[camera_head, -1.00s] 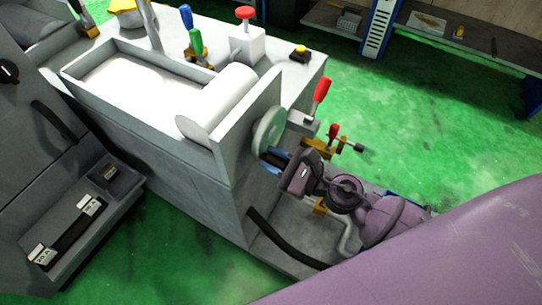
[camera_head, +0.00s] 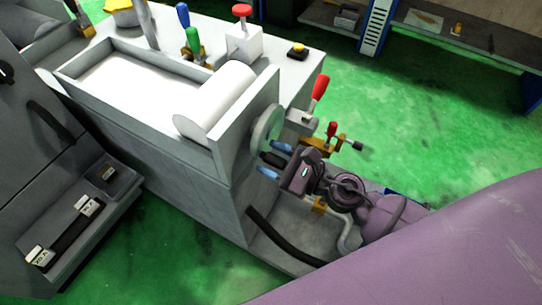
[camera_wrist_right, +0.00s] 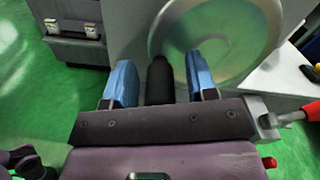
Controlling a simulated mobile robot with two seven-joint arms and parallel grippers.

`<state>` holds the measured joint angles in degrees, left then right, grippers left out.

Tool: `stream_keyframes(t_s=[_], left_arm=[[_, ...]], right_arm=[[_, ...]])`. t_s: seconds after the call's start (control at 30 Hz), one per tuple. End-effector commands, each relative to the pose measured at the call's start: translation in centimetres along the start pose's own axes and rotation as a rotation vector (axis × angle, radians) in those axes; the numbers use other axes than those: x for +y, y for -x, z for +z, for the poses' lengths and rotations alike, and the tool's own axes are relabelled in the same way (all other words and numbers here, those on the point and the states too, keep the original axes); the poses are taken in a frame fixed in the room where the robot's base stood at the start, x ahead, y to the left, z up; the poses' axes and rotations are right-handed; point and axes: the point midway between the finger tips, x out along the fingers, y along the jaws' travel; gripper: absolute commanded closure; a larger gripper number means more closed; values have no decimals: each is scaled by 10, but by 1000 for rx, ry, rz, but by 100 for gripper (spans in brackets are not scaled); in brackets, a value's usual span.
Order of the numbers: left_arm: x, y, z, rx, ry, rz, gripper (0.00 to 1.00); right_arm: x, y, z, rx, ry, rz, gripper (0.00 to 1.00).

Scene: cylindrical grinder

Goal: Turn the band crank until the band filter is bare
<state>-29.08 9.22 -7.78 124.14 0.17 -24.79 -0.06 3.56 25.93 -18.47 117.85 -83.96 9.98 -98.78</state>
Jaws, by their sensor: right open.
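The band crank is a pale round disc (camera_head: 267,127) on the end wall of the grey tank, with a black handle (camera_head: 272,159) sticking out. In the right wrist view the disc (camera_wrist_right: 225,40) fills the top, and the black handle (camera_wrist_right: 160,80) stands between my blue fingertips. My right gripper (camera_head: 275,160) is open around the handle, with a gap on each side. The band filter (camera_head: 140,82) lies in the open tank and looks white; a white roll (camera_head: 228,95) lies at the tank's near end. My left gripper is not in view.
A black hose (camera_head: 280,240) runs below the crank. A shelf (camera_head: 470,38) stands at the back right; green floor lies between.

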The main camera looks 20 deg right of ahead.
Motion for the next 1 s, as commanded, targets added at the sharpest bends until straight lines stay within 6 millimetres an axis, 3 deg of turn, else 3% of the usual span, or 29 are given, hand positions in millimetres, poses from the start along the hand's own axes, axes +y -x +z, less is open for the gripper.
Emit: stream_keyframes(t_s=[0.3,0.5,0.73,1.0], left_arm=[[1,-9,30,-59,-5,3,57],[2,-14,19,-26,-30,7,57],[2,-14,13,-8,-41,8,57],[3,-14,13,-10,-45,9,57]], right_arm=[[4,50,-8,13,-10,3,48],[3,80,-5,10,-7,2,48],[1,100,-2,5,-2,2,48],[0,104,0,2,0,1,48]])
